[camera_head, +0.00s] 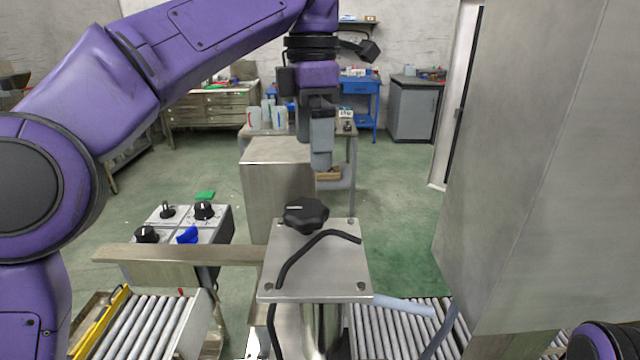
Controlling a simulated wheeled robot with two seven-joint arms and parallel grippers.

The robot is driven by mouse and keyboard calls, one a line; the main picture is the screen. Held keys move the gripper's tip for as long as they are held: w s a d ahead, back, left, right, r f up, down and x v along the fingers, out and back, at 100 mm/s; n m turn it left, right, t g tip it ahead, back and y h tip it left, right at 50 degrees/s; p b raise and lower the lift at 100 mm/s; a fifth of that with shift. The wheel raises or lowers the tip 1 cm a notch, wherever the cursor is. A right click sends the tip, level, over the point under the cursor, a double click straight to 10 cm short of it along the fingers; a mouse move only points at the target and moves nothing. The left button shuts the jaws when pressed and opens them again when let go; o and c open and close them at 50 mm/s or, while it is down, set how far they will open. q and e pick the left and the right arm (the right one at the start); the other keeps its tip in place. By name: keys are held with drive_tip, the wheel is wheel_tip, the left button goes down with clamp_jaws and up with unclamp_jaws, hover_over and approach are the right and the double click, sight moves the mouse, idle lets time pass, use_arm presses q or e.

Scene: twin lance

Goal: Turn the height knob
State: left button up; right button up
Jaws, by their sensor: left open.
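A black lobed knob (306,214) with a pale mark on its top sits on a square metal plate (335,262) at the centre of the head view. I take it to be the height knob, though no label is readable. My left gripper (320,165) points down from the purple arm, above the knob in the picture and apart from it. It is open, with nothing visible between its fingers. My right gripper is out of view; only a purple part of my arm shows at the bottom right corner.
A bent black rod or cable (318,249) crosses the plate by the knob. A control box (181,216) with several smaller knobs stands to the left, behind a metal bar (180,255). Roller conveyors (140,325) run below. A tall metal cabinet (545,170) closes off the right.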

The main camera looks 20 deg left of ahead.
sight(310, 205)
use_arm(q)
drive_tip(key=s+f+b, duration=0.1)
drive_tip(key=f, duration=0.1)
drive_tip(key=s+f+b, duration=0.1)
drive_tip(key=f+b, duration=0.1)
drive_tip(key=s+f+b, duration=0.1)
drive_tip(key=f, duration=0.1)
drive_tip(key=shift+s+a+f+b, duration=0.2)
drive_tip(key=shift+a+f+b, duration=0.05)
drive_tip(key=shift+f+b, duration=0.15)
drive_tip(key=w+f, duration=0.1)
drive_tip(key=f+b, duration=0.1)
drive_tip(key=shift+w+f, duration=0.35)
drive_tip(key=shift+f, duration=0.05)
drive_tip(key=shift+w+d+f, duration=0.1)
drive_tip(key=shift+w+f, duration=0.15)
drive_tip(key=shift+f, duration=0.05)
drive_tip(key=shift+s+r, duration=0.25)
drive_tip(key=shift+s, duration=0.3)
drive_tip(key=shift+w+f, duration=0.1)
drive_tip(key=shift+w, duration=0.05)
drive_tip(key=c, duration=1.1)
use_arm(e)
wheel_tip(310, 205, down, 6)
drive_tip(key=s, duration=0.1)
